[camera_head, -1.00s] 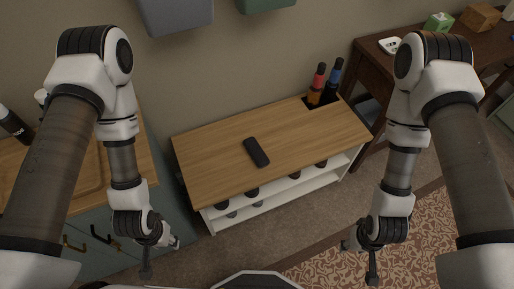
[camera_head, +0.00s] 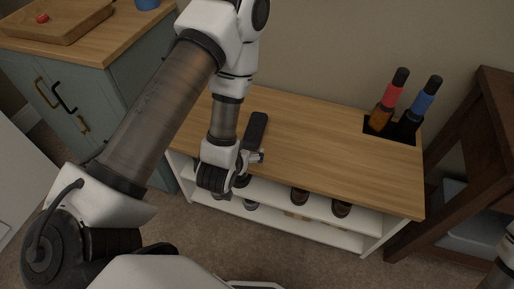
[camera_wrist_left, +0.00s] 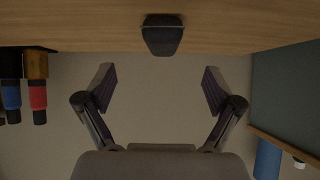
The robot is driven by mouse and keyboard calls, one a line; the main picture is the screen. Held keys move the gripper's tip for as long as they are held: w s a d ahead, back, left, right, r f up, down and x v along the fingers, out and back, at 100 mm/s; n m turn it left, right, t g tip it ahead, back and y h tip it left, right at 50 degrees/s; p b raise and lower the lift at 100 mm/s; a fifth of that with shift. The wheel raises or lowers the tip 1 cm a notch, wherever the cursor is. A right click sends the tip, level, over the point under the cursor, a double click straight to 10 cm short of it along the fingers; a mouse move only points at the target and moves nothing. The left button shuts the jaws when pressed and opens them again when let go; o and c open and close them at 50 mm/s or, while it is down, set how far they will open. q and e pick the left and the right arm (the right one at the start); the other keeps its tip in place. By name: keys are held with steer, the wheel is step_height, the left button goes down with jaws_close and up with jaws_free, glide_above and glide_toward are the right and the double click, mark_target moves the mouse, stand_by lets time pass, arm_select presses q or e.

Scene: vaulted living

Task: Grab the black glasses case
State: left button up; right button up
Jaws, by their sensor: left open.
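The black glasses case (camera_head: 256,129) lies flat on the wooden top of a low bench (camera_head: 310,145), left of its middle. In the left wrist view the case (camera_wrist_left: 162,36) is at the top centre, centred between the fingers but beyond their tips. My left gripper (camera_head: 252,157) is at the near edge of the bench top, just short of the case's near end. In the left wrist view its two fingers (camera_wrist_left: 159,80) are spread wide with nothing between them. My right gripper is out of view; only part of that arm shows at the lower right edge.
A teal cabinet (camera_head: 98,107) stands left of the bench, and a dark wooden table (camera_head: 497,130) stands right. White shelves below hold several dark items.

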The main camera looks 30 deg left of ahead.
mark_target(253, 134)
arm_select(q)
steer(key=w+f+t+b, duration=0.1)
steer(key=b, duration=0.1)
steer(key=w+a+f+y+b, duration=0.1)
steer(key=w+b, duration=0.1)
steer(key=b, duration=0.1)
steer(key=w+a+f+t+b, duration=0.1)
steer(key=b, duration=0.1)
steer(key=shift+w+a+f+n+t+b, duration=0.1)
steer(key=shift+w+f+n+t+b, duration=0.1)
steer(key=shift+f+n+t+b, duration=0.15)
steer(key=shift+w+a+b, duration=0.1)
steer(key=shift+w+b, duration=0.2)
steer(key=shift+w, duration=0.05)
steer(key=b+x, duration=0.1)
steer(key=x, duration=0.4)
steer(key=shift+w+r+b, duration=0.1)
steer(key=shift+w+b, duration=0.1)
steer(key=shift+b, duration=0.15)
steer(key=shift+c, duration=0.4)
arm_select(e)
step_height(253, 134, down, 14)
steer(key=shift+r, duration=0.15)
arm_select(q)
steer(key=c, duration=1.2)
